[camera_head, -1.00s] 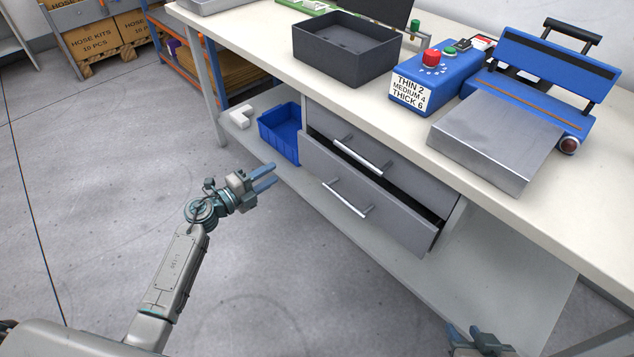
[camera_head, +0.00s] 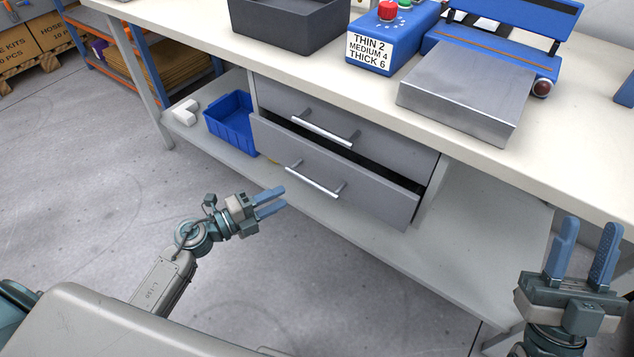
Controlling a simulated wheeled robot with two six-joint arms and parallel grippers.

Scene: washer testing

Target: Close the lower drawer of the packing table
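The packing table (camera_head: 180,37) has two grey drawers under its top. The lower drawer (camera_head: 365,196) is pulled partway out, with a dark gap along its top edge and a silver bar handle (camera_head: 313,182). The upper drawer (camera_head: 385,142) looks closed and has its own bar handle (camera_head: 322,130). My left gripper (camera_head: 277,202) is open and empty, in front of the lower drawer's left part, apart from the handle. My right gripper (camera_head: 584,252) is open and empty at the lower right, fingers up, right of the drawers and near the table's front edge.
A blue bin (camera_head: 232,124) and a white fitting (camera_head: 186,112) sit on the lower shelf (camera_head: 480,260) left of the drawers. A dark tray (camera_head: 285,25), a blue sealer unit (camera_head: 385,45) and a metal platform (camera_head: 465,92) stand on the tabletop. The floor in front is clear.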

